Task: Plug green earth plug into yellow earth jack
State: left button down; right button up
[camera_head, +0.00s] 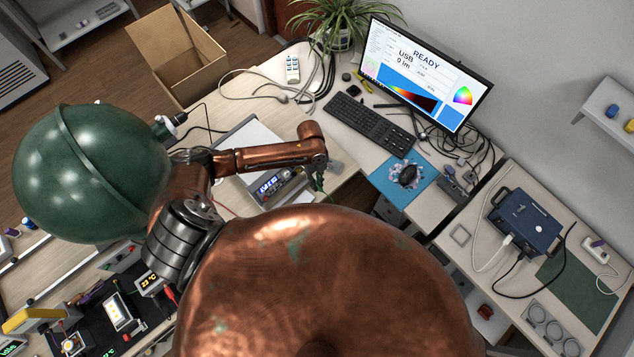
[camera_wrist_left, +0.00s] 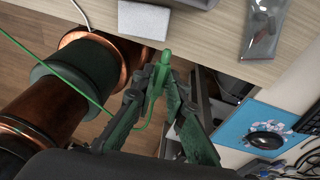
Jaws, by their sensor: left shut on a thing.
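My left gripper (camera_head: 318,180) is at the end of the copper arm, near the front edge of the desk. In the left wrist view, the same gripper (camera_wrist_left: 160,84) is shut on the green earth plug (camera_wrist_left: 163,62). The plug lies between the fingertips with its tip towards the desk edge. Its thin green cable (camera_wrist_left: 60,73) loops below the fingers and runs off to the upper left. I cannot pick out the yellow earth jack in either view. My right gripper is not in view.
An instrument with a lit blue display (camera_head: 277,187) stands on the desk left of the gripper. A pale block (camera_wrist_left: 144,19) and a clear bag (camera_wrist_left: 262,32) lie near the desk edge. A mouse (camera_head: 408,174) sits on a blue mat (camera_head: 388,182) further right.

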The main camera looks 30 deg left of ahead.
pick_arm(q)
jog(key=shift+w+a+f+b, duration=0.2)
jog(key=shift+w+a, duration=0.1)
jog(key=shift+a, duration=0.6)
jog(key=shift+w+a+f+b, duration=0.15)
jog(key=shift+w+a, duration=0.1)
jog(key=shift+a, duration=0.6)
jog(key=shift+w+a+f+b, duration=0.2)
jog(key=shift+w+a, duration=0.1)
jog(key=shift+a, duration=0.6)
jog(key=c, duration=2.5)
grip_release()
grip_shut()
jog(key=shift+p, duration=0.45)
jog(key=shift+w+a, duration=0.1)
jog(key=shift+w+a+f+b, duration=0.15)
jog(key=shift+a+b, duration=0.1)
jog(key=shift+a, duration=0.3)
jog(key=shift+w+a+f+b, duration=0.1)
jog(key=shift+w+a+b, duration=0.1)
jog(key=shift+a, duration=0.3)
